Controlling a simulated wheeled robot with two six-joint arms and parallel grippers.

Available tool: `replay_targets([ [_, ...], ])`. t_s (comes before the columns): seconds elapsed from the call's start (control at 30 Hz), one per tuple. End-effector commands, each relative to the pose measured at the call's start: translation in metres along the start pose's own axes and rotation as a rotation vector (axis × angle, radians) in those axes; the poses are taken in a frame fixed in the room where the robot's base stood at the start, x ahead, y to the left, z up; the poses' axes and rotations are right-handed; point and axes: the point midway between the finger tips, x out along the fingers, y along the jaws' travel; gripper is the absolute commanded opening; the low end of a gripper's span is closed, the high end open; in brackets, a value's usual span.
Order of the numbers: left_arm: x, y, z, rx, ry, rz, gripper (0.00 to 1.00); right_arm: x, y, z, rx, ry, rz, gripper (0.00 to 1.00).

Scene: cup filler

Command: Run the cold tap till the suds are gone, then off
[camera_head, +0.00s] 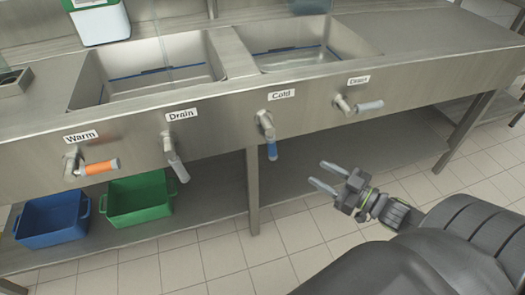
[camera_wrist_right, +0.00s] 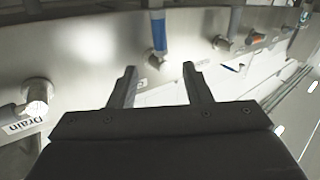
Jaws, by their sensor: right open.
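The cold tap's blue handle (camera_head: 272,151) hangs down from its valve (camera_head: 265,124) below the "Cold" label (camera_head: 281,95) on the counter front. My right gripper (camera_head: 318,173) is open and empty, to the right of the blue handle and slightly below it, apart from it. In the right wrist view the blue handle (camera_wrist_right: 159,35) shows beyond and between the open fingertips (camera_wrist_right: 159,69). The right basin (camera_head: 300,55) and left basin (camera_head: 150,80) are partly seen; I cannot make out suds in either. My left gripper is not in view.
The orange warm handle (camera_head: 102,167) points right. The left drain handle (camera_head: 178,167) hangs down; the right drain handle (camera_head: 369,106) points right. A blue bin (camera_head: 52,222) and green bin (camera_head: 139,201) stand on the lower shelf. A counter leg (camera_head: 252,190) stands below the cold tap.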

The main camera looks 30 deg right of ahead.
Motion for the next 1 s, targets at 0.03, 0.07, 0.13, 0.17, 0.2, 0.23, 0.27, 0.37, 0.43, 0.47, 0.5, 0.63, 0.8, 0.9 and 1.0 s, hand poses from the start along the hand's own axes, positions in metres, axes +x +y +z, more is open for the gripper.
replay_targets([
  [0.03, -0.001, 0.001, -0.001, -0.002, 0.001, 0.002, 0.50, 0.003, 0.000, 0.000, 0.000, 0.002, -0.001, 0.44],
  [0.07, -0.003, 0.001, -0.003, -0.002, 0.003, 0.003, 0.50, 0.005, 0.000, 0.000, 0.000, 0.001, 0.000, 0.44],
  [0.13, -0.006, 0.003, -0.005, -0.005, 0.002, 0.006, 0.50, 0.010, 0.000, 0.001, 0.000, 0.002, -0.001, 0.44],
  [0.17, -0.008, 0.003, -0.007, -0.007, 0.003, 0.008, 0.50, 0.013, 0.000, 0.001, 0.000, 0.003, -0.001, 0.44],
  [0.2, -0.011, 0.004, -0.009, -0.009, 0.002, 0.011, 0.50, 0.018, 0.000, 0.001, 0.000, 0.003, -0.001, 0.44],
  [0.23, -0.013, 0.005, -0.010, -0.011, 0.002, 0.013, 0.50, 0.021, 0.000, 0.001, 0.001, 0.003, 0.000, 0.44],
  [0.27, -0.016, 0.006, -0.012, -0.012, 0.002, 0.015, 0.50, 0.025, 0.000, 0.001, -0.001, 0.004, 0.000, 0.44],
  [0.37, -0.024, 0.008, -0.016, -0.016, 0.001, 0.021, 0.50, 0.036, 0.000, 0.001, 0.000, 0.004, 0.000, 0.44],
  [0.43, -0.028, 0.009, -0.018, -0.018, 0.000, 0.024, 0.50, 0.044, 0.000, 0.001, 0.000, 0.004, -0.001, 0.44],
  [0.47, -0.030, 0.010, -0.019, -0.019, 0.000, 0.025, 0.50, 0.047, 0.000, 0.001, 0.002, 0.003, 0.000, 0.44],
  [0.5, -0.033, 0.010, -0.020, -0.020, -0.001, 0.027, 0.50, 0.052, 0.000, 0.000, 0.001, 0.005, 0.000, 0.44],
  [0.63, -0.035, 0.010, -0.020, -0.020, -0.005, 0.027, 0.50, 0.064, 0.001, -0.002, 0.002, 0.004, 0.003, 0.44],
  [0.8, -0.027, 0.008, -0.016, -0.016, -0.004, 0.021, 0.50, 0.078, 0.001, -0.002, 0.003, 0.004, 0.003, 0.44],
  [0.9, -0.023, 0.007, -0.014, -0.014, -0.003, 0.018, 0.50, 0.087, 0.001, -0.002, 0.003, 0.003, 0.004, 0.44],
  [1.0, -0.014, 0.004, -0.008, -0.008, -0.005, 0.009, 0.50, 0.098, 0.001, -0.003, 0.003, 0.005, 0.004, 0.44],
])
